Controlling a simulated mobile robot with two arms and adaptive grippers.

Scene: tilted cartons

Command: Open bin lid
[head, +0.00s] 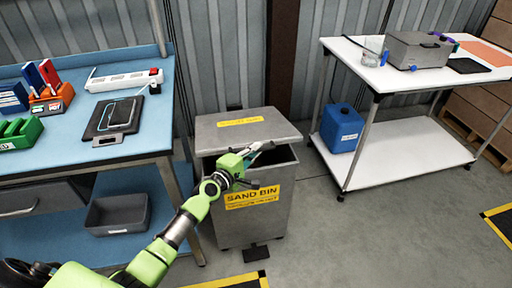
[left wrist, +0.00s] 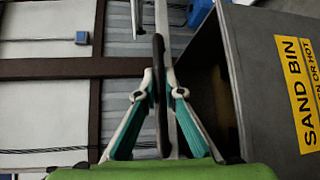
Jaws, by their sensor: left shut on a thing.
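The grey sand bin (head: 268,212) stands on the floor between the two tables, with a yellow "SAND BIN" label on its front. Its grey lid (head: 222,136), with a yellow strip on top, is partly raised; a dark gap shows under its front edge. My left gripper (head: 262,150) is at the lid's front edge. In the left wrist view its fingers (left wrist: 162,90) are shut on a thin dark part of the lid, seen edge-on. The bin's labelled front (left wrist: 270,70) and dark opening are on the right there. My right gripper is not in view.
A blue workbench (head: 130,60) with tools stands at the left, a grey tray (head: 117,214) on its lower shelf. A white table (head: 345,50) at the right carries a grey box; a blue canister (head: 341,128) sits below. A brown post and corrugated wall rise behind the bin.

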